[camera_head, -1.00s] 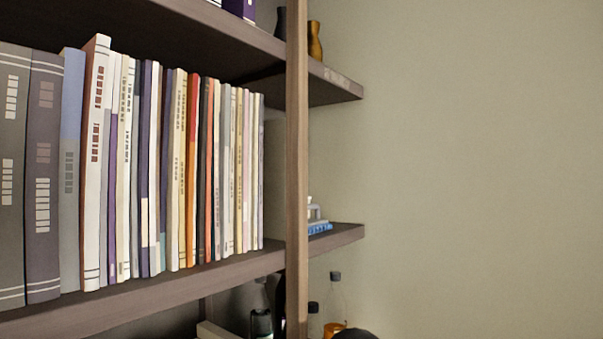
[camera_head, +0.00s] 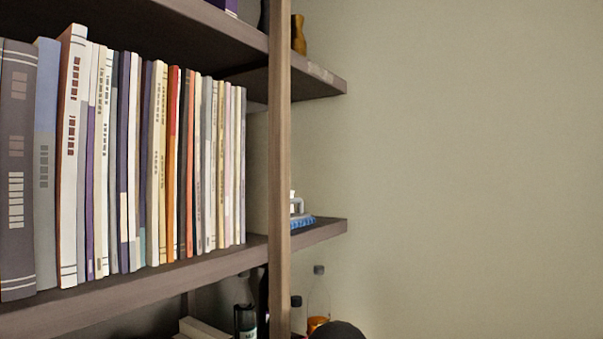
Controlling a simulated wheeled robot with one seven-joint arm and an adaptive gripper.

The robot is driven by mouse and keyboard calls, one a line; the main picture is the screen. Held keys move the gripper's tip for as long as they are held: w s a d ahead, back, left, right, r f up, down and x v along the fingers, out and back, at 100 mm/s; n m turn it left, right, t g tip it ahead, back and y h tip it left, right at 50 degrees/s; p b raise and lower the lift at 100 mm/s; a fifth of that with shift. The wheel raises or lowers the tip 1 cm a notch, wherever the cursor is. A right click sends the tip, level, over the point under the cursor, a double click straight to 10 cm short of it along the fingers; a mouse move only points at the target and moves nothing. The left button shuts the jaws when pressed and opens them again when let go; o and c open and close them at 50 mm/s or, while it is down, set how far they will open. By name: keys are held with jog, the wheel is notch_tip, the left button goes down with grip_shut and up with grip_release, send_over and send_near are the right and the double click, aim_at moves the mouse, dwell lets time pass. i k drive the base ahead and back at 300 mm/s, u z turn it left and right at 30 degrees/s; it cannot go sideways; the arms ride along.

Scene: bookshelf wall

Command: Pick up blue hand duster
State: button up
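A small blue object with a light grey handle, which looks like the blue hand duster (camera_head: 302,222), sits on the middle shelf (camera_head: 325,232) just right of the wooden post. The post hides part of its left side. My gripper is not in view. A dark rounded shape shows at the bottom edge; I cannot tell what it is.
A wooden post (camera_head: 279,150) stands in front of the shelves. A row of upright books (camera_head: 130,160) fills the shelf to its left. Bottles (camera_head: 318,295) stand on the lower shelf. A brown vase (camera_head: 298,35) stands above. The wall at right is bare.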

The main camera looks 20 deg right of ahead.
aim_at(300, 220)
jog(key=z, duration=0.5)
jog(key=i, duration=0.65)
jog(key=z, duration=0.05)
